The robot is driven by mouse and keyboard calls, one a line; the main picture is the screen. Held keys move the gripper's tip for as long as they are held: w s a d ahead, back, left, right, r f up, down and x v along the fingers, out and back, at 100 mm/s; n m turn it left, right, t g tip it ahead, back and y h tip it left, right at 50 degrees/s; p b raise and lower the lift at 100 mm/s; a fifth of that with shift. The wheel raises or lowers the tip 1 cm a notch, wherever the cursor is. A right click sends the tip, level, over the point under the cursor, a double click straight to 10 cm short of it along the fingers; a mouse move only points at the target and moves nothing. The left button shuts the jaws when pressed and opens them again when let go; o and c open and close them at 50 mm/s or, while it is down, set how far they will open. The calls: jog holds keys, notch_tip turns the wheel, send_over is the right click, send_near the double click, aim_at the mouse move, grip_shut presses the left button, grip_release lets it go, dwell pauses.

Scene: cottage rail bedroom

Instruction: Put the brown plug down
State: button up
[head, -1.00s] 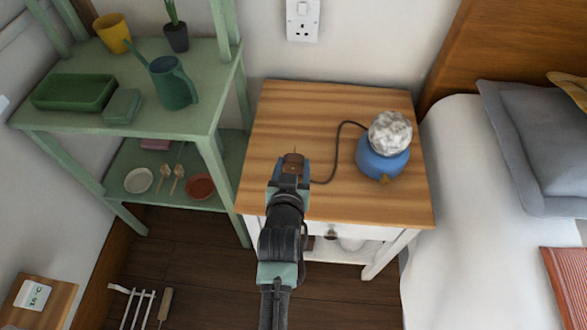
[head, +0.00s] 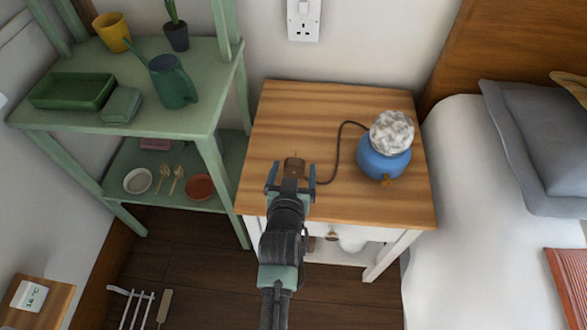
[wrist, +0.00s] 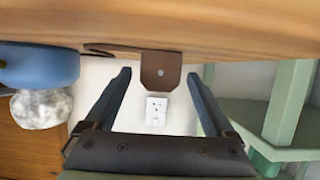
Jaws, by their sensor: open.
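The brown plug (head: 295,167) is at the left part of the wooden top of the nightstand (head: 290,110), with its cord running right to the blue lamp (head: 383,158). My gripper (head: 291,171) is open, with one finger on each side of the plug and a gap to both. In the wrist view, which looks upside down, the plug (wrist: 160,70) shows between the spread fingers (wrist: 160,80) against the wooden top. It looks to be resting on the top, though its underside is hidden.
A wall socket (head: 304,18) is above the nightstand; it also shows in the wrist view (wrist: 156,110). A green shelf (head: 140,95) with a watering can (head: 172,82) stands at left, and a bed (head: 475,200) at right. The nightstand's back left is clear.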

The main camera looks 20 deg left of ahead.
jog(key=shift+r, duration=0.2)
jog(key=p+v, duration=0.4)
jog(key=v, duration=0.8)
jog(key=shift+r, duration=0.4)
jog(key=w+d+r+m+t, duration=0.1)
jog(key=w+d+r+t, duration=0.15)
jog(key=r, duration=0.95)
jog(key=w+d+r+t+h, duration=0.1)
jog(key=w+r+t, duration=0.25)
jog(key=r, duration=0.75)
jog(key=w+d+r+m+t, duration=0.15)
jog(key=w+r, duration=0.25)
jog(key=r, duration=0.8)
jog(key=s+d+r+t+h, duration=0.1)
jog(key=s+r, duration=0.3)
jog(key=r, duration=0.4)
jog(key=s+d+r+t+h, duration=0.1)
jog(key=s+d+r+t, duration=0.2)
jog(key=r, duration=0.5)
jog(key=s+d+r+t, duration=0.3)
jog(key=s+r, duration=0.1)
jog(key=r, duration=0.5)
jog(key=shift+s+d+m+h, duration=0.35)
jog(key=shift+s+d+h, duration=0.05)
